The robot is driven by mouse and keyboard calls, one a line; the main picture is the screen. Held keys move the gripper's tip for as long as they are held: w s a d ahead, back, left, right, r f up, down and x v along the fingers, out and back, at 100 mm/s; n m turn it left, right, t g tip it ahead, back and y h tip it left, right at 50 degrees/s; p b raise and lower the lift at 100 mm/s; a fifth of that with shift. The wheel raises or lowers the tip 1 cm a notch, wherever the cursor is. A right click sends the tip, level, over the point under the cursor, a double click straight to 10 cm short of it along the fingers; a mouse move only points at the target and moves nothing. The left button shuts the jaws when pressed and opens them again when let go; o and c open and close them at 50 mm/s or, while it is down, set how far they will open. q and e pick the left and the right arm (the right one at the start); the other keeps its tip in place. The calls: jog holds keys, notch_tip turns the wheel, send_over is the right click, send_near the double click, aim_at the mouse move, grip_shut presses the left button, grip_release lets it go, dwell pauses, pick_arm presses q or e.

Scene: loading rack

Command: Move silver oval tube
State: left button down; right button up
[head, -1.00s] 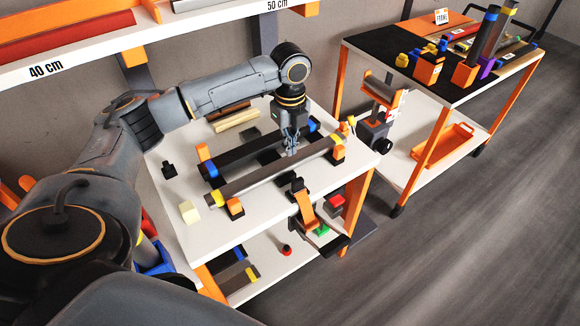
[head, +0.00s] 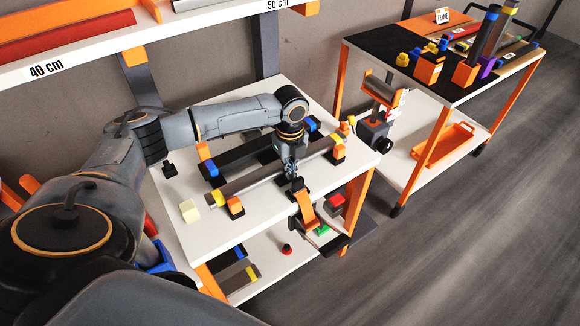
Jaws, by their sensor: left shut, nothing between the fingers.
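A silver-grey tube (head: 258,180) with yellow end pieces lies across the near part of the white table (head: 200,240), on black and orange holders. A darker tube (head: 236,160) with blue end pieces lies behind it, roughly parallel. My left gripper (head: 291,172) points down at the middle of the silver tube. Its fingers are small here and look shut and empty; I cannot tell whether they touch the tube. Part of the tube is hidden behind the gripper. My right gripper is not in view.
An orange and black fixture (head: 306,210) stands at the table's front edge, close to my left gripper. A pale yellow block (head: 189,211) sits at the left. A second cart (head: 385,48) at the right holds upright tubes and blocks. A shelf (head: 90,55) hangs upper left.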

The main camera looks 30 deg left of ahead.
aim_at(280, 160)
pick_arm(q)
jog(key=shift+w+a+r, duration=0.15)
jog(key=shift+a, duration=0.1)
jog(key=a+p, duration=0.1)
jog(key=w+a, duration=0.1)
jog(key=a, duration=0.1)
jog(key=shift+w+a+p, duration=0.2)
jog(key=shift+a+p, duration=0.1)
jog(key=shift+p, duration=0.1)
jog(key=shift+w+a, duration=0.15)
jog(key=shift+a, duration=0.15)
